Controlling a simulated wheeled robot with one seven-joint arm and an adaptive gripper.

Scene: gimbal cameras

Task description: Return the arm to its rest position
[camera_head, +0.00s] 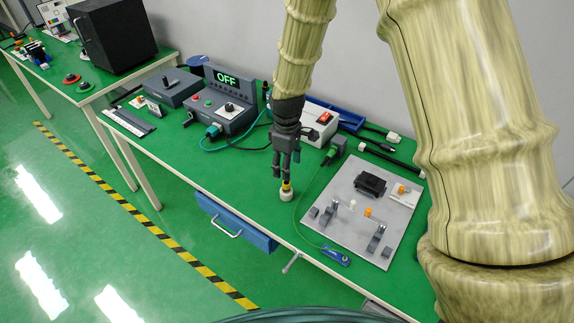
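My arm reaches down from the top of the head view over the green workbench (238,165). My gripper (285,168) points down near the bench's front edge. Its dark fingers appear spread apart. Directly below them stands a small upright piece with a yellow upper part and a round white base (286,196). The fingertips overlap the top of this piece in the picture, and I cannot tell whether they touch it.
Behind my gripper are a control box with an "OFF" display (225,95) and a white box with a red switch (320,120). A grey board with fixtures (345,215) lies to the right. A blue drawer (235,222) hangs under the front edge. Open floor lies left.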

